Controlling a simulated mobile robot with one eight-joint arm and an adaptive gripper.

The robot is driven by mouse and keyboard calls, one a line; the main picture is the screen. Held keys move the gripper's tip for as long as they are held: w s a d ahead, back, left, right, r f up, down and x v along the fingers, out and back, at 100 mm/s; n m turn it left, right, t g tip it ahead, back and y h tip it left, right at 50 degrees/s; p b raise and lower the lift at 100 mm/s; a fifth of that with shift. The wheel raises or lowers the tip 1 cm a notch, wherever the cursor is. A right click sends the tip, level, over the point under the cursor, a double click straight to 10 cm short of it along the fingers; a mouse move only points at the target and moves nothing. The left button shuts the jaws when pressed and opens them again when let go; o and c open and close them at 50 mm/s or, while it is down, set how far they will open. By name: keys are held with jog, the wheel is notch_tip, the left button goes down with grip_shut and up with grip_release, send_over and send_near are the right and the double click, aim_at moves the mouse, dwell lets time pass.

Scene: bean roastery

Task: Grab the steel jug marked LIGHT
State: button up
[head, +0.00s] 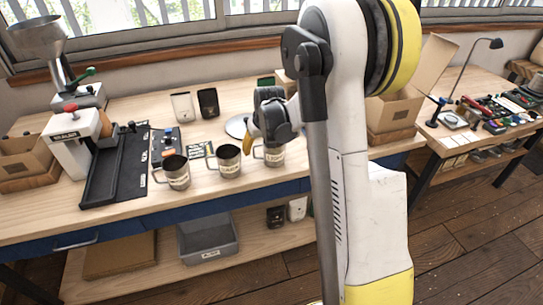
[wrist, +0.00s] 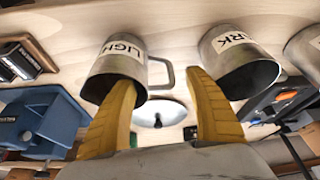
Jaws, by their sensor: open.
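The steel jug marked LIGHT (wrist: 112,72) is at the upper left of the wrist view, label readable, its handle toward the middle. In the head view it is the right one of three jugs (head: 275,157), upright on the bench. My gripper (wrist: 160,77) is open and empty, its yellow fingers wide apart. In the wrist view the left finger overlaps the jug's rim and the handle shows between the fingertips; I cannot tell whether anything touches. In the head view my gripper (head: 252,132) is just above and behind the jug, partly hidden by my arm.
A similar jug whose label shows "ARK" (wrist: 240,62) is beside the right finger. In the head view it is the middle jug (head: 229,162). The third jug (head: 174,172) stands farther left, near a black tray (head: 115,180).

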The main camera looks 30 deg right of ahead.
jog(key=shift+x, duration=1)
jog(key=shift+r, duration=0.1)
grip_shut()
